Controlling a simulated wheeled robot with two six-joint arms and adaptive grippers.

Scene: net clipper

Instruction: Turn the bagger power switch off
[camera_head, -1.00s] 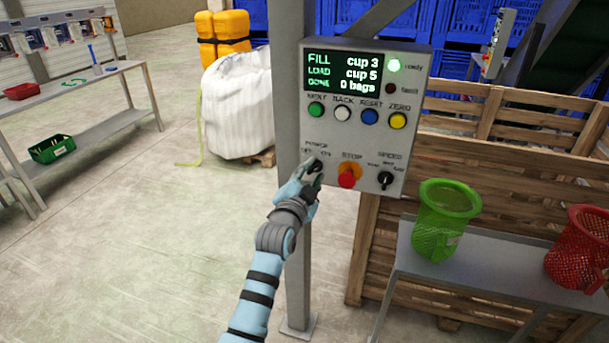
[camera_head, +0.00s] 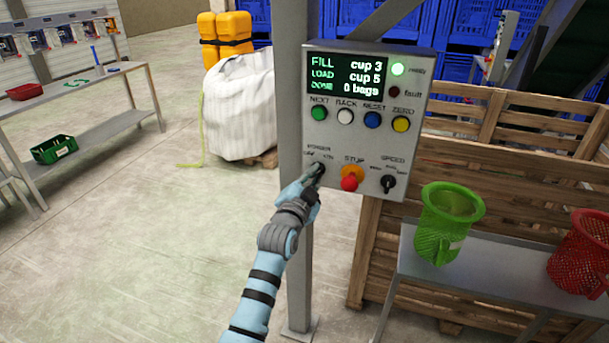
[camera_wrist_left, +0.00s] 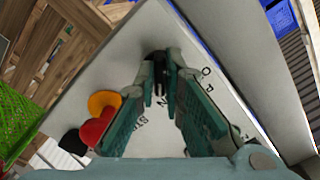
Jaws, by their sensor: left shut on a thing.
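The grey control panel (camera_head: 338,145) is mounted on a post. The black power switch (camera_head: 318,168) sits at the panel's lower left under the power label. My left gripper (camera_head: 315,176) is at this switch and covers part of it. In the left wrist view, the gripper (camera_wrist_left: 160,68) is shut on the dark knob (camera_wrist_left: 160,82), with its fingertips on either side. The exact setting of the knob is hard to read. My right gripper is not in view.
The red stop button (camera_head: 349,183) on its orange base is just right of the switch, then the black speed knob (camera_head: 388,183). Green (camera_head: 446,222) and red (camera_head: 585,255) baskets stand on a table at the right. Open floor lies left.

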